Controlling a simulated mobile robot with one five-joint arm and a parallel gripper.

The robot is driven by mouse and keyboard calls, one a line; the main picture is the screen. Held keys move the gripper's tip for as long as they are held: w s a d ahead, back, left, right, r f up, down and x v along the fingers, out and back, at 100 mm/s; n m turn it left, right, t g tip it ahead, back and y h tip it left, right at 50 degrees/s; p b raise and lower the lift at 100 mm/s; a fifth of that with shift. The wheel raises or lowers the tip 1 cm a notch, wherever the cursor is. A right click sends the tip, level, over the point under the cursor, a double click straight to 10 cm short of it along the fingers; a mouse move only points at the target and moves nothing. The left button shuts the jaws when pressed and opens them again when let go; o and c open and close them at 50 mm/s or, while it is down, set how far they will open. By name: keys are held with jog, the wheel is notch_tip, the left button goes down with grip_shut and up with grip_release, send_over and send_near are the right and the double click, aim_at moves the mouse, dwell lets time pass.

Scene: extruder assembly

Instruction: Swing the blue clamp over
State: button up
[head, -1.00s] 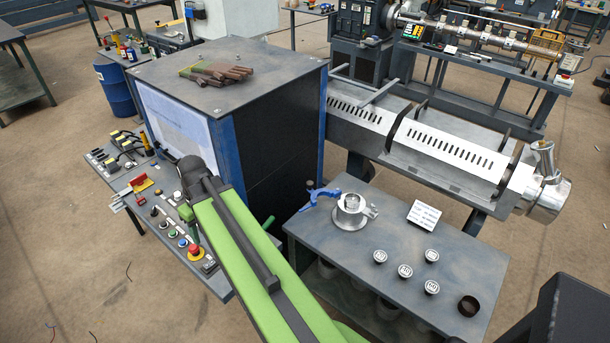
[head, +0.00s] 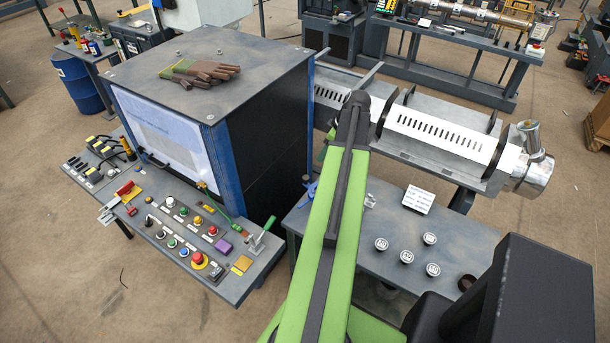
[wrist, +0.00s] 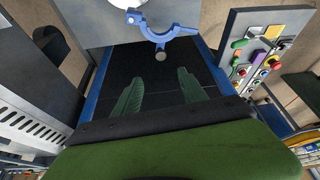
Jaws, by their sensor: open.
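The blue clamp (wrist: 160,30) shows in the wrist view at the top, a curved jaw with arms on the edge of the grey table (wrist: 95,22). A small round grey knob hangs at its near end. My gripper (wrist: 161,78) is open and empty, its two green fingers below the clamp in the picture and apart from it. In the head view only a sliver of the blue clamp (head: 312,189) shows left of my green arm. The arm hides most of the clamp and the steel flange it sits at, and my gripper is mostly hidden there too.
A control desk (head: 235,281) with buttons and levers stands left of the clamp table. The dark cabinet (head: 262,150) rises behind, close to my arm.

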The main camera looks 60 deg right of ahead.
aim_at(306, 177)
jog(key=b+x, duration=1.5)
jog(key=x, duration=0.2)
jog(key=shift+a+f, duration=0.15)
grip_shut()
dwell(0.6)
